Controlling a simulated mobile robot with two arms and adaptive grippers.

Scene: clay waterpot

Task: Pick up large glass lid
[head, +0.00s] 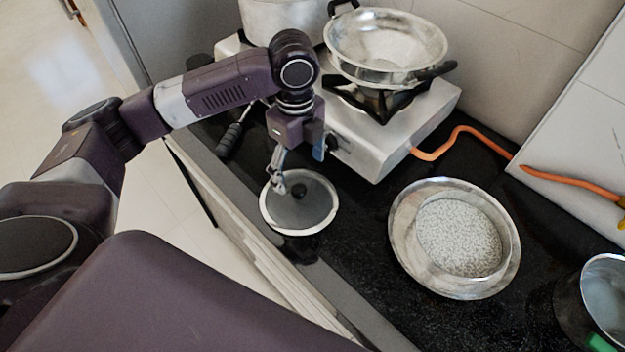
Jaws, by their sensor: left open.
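The large glass lid (313,218) is round, with a pale rim, a grey see-through middle and a dark knob (298,190). It lies near the front edge of the black counter, on or over something dark that I cannot make out. My left gripper (280,186) points down over the left part of the lid, with its fingers close to the knob. It is open. I cannot tell whether a finger touches the lid or knob. My right gripper is not in view.
A gas stove (375,150) stands behind the lid, bearing a metal wok (385,50) and a large pot (283,17). A metal bowl (402,240) with speckled white contents is to the right. A dark-handled utensil (230,139) lies left. An orange hose (468,130) runs behind. Black counter lies bare between lid and bowl.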

